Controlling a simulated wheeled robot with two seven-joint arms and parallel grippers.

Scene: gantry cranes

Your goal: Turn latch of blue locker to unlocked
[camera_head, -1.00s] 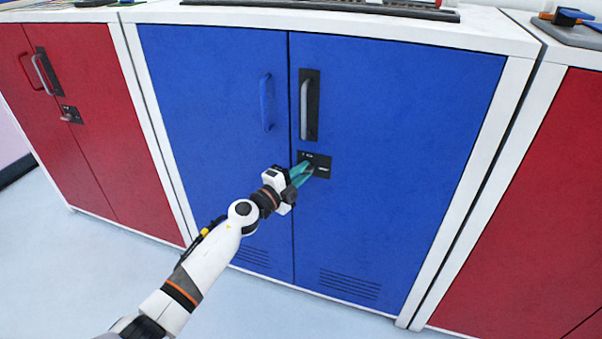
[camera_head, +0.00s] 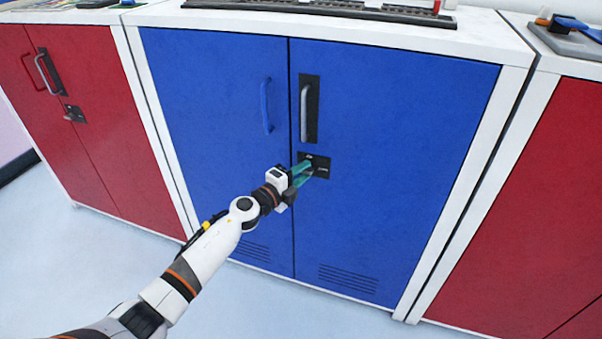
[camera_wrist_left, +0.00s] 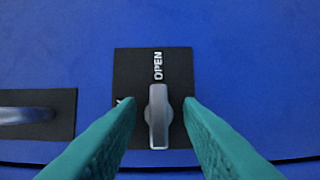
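The blue locker (camera_head: 410,120) has two shut doors. Its latch is a grey knob (camera_wrist_left: 158,118) on a black plate (camera_head: 321,159). In the left wrist view, the knob's long axis lines up with the white word OPEN (camera_wrist_left: 158,65). My left gripper (camera_head: 311,169) is at the plate, with its teal fingers open on either side of the knob. The left wrist view shows a gap between the knob and each fingertip. Another white mark on the plate is mostly hidden by a finger. My right gripper is not in view.
A grey handle (camera_head: 304,112) on a black backing stands above the latch plate, and a blue handle (camera_head: 266,105) is on the left door. Red lockers stand at left (camera_head: 90,110) and right (camera_head: 530,190). The floor in front is clear.

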